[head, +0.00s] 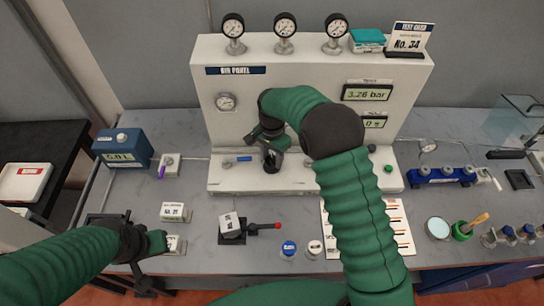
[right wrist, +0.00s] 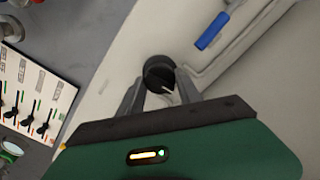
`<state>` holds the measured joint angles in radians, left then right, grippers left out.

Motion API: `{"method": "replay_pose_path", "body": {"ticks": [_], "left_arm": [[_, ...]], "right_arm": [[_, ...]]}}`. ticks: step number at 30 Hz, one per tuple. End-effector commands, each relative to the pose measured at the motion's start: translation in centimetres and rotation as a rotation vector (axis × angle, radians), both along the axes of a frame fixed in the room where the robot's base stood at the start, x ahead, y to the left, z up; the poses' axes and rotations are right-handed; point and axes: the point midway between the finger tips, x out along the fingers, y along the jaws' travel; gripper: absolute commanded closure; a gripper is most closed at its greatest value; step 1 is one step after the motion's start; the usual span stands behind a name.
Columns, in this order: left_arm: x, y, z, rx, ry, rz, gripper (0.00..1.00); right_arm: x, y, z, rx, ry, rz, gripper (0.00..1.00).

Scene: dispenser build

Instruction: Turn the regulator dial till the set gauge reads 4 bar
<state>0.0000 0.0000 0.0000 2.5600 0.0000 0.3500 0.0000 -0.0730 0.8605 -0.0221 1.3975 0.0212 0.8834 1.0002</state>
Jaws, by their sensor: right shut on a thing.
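The black regulator dial (right wrist: 158,70) with a pale pointer mark sits between the two fingers of my right gripper (right wrist: 161,82) in the right wrist view. The fingers are shut on its sides. In the head view my right gripper (head: 270,158) is low at the front of the white air panel (head: 280,83), and it and the arm hide much of the dial area. A digital display (head: 366,93) on the panel reads about 3.26 bar. A round dial gauge (head: 226,102) is on the panel's left; its reading is too small to tell. My left gripper (head: 150,262) is over the front left of the bench; its jaws are unclear.
A blue lever (right wrist: 211,31) is close to the dial. Three gauges, one of them the middle gauge (head: 285,25), stand on the panel top beside a test card (head: 408,38).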

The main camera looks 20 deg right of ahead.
Motion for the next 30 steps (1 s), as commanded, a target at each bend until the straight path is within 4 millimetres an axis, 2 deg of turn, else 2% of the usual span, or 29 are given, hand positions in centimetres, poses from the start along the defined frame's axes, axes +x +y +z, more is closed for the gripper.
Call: {"method": "replay_pose_path", "body": {"ticks": [9,23,24,28,30], "left_arm": [[0.0,0.0,0.19,0.0,0.0,0.0,1.0],[0.0,0.0,0.19,0.0,0.0,0.0,1.0],[0.0,0.0,0.19,0.0,0.0,0.0,1.0],[0.0,0.0,0.19,0.0,0.0,0.0,1.0],[0.0,0.0,0.19,0.0,0.0,0.0,1.0]], "right_arm": [[0.12,0.09,0.07,0.001,-0.004,-0.098,0.99],[0.14,0.12,0.05,0.001,-0.004,-0.11,0.99],[0.15,0.12,0.05,0.002,-0.005,-0.11,0.56],[0.12,0.09,0.04,0.001,-0.004,-0.11,0.39],[0.09,0.09,0.03,0.001,-0.003,-0.11,0.37]]}}
